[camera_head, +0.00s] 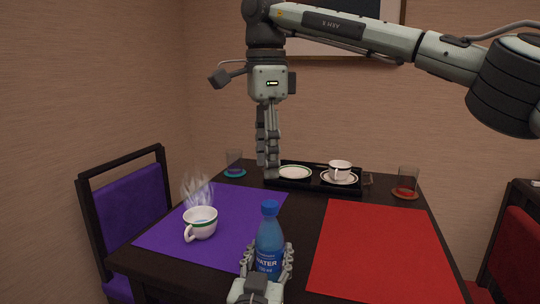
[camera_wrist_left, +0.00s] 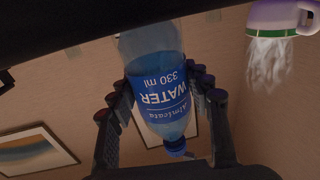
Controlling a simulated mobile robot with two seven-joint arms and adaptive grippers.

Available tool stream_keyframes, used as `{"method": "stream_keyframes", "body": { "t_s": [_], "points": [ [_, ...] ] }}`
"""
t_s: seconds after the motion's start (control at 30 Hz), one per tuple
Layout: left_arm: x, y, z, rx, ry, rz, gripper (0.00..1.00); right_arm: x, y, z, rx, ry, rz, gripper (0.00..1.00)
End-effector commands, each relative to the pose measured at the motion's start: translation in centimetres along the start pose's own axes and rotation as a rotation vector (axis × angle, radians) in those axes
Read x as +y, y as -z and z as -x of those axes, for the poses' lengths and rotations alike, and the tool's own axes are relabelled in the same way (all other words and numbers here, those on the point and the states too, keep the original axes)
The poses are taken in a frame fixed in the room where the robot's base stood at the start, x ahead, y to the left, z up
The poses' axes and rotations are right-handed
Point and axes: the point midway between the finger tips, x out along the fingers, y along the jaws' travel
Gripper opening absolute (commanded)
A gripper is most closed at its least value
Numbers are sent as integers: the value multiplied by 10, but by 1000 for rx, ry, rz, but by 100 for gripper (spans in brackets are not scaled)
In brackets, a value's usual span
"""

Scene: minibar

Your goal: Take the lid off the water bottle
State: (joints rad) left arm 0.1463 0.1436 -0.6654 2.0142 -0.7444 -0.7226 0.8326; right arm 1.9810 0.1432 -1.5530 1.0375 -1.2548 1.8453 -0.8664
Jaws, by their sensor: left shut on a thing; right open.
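The water bottle (camera_head: 268,244) is clear blue with a blue label and stands upright at the near edge of the table. Its blue lid (camera_head: 269,208) is on its neck. My left gripper (camera_head: 264,268) is shut around the lower part of the bottle. The left wrist view is upside down and shows the bottle (camera_wrist_left: 160,85) between the fingers, with the lid (camera_wrist_left: 175,147) lowest in the picture. I cannot tell whether the bottle's base touches the table. My right gripper (camera_head: 268,165) is open and empty, fingers pointing down, above and beyond the bottle.
A steaming white cup (camera_head: 200,224) stands on the purple mat (camera_head: 160,240), left of the bottle. The red mat (camera_head: 375,250) is bare. A black tray (camera_head: 310,187) with a plate and a cup on a saucer lies at the back, between two glasses (camera_head: 235,160) (camera_head: 406,180).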

Motion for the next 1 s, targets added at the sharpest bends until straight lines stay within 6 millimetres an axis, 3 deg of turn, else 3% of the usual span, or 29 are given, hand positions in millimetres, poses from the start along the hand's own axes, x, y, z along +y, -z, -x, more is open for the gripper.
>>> {"method": "stream_keyframes", "body": {
  "t_s": [0.8,1.0],
  "points": [
    [0,0,0,0,0,0,0,0,3,0,-1,-1,-2176,47],
    [0,0,0,0,0,0,0,-1,5,1,-4,-4,-2621,47]
  ]
}}
